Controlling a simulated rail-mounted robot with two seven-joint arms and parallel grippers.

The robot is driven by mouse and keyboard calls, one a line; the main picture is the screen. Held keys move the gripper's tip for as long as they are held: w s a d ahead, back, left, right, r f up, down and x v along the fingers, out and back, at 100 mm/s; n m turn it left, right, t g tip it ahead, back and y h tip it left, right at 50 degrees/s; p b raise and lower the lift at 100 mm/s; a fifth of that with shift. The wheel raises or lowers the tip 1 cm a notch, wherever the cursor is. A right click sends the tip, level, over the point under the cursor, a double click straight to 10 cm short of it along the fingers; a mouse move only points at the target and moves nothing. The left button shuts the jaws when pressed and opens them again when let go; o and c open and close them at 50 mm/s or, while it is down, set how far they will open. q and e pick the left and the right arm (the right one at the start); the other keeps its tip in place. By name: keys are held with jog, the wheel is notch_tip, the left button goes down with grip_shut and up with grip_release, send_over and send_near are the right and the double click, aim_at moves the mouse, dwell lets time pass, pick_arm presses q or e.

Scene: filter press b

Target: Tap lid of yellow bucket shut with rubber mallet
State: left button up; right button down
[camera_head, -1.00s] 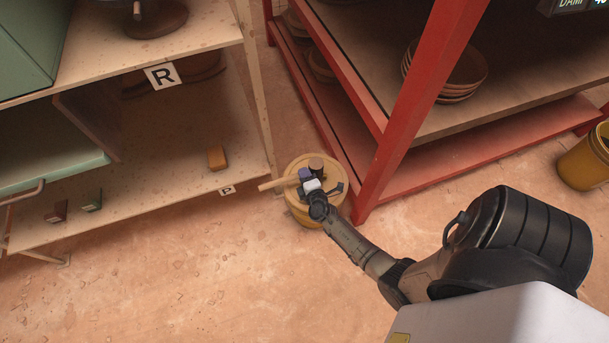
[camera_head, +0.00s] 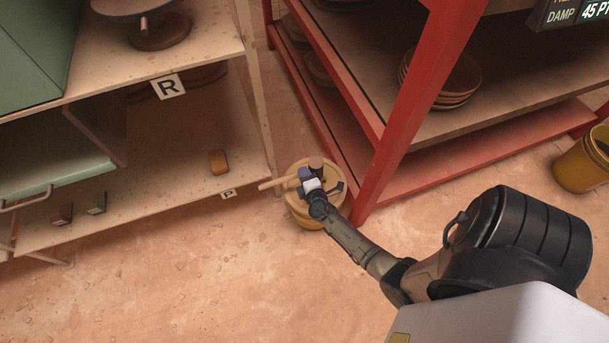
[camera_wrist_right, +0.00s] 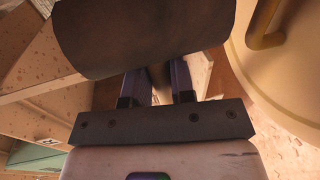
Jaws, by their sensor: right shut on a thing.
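The yellow bucket (camera_head: 306,216) stands on the floor between the two shelf units, its round lid (camera_head: 297,169) partly hidden by my right gripper. My right gripper (camera_head: 309,181) is over the lid and shut on the rubber mallet. In the right wrist view the mallet head (camera_wrist_right: 145,35) fills the top, and the lid (camera_wrist_right: 290,75) is at the right. Whether head and lid touch, I cannot tell. My left gripper is not in view.
A pale wooden shelf (camera_head: 245,172) stands close left of the bucket, with an orange block (camera_head: 218,162) on it. A red rack (camera_head: 391,135) with stacked bowls (camera_head: 440,85) is close right. Another yellow bucket (camera_head: 582,165) stands far right. The floor in front is clear.

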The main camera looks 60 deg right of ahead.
jog(key=shift+r+p, duration=1.65)
jog(key=shift+r, duration=0.5)
jog(key=shift+r+p, duration=0.65)
jog(key=shift+r, duration=0.15)
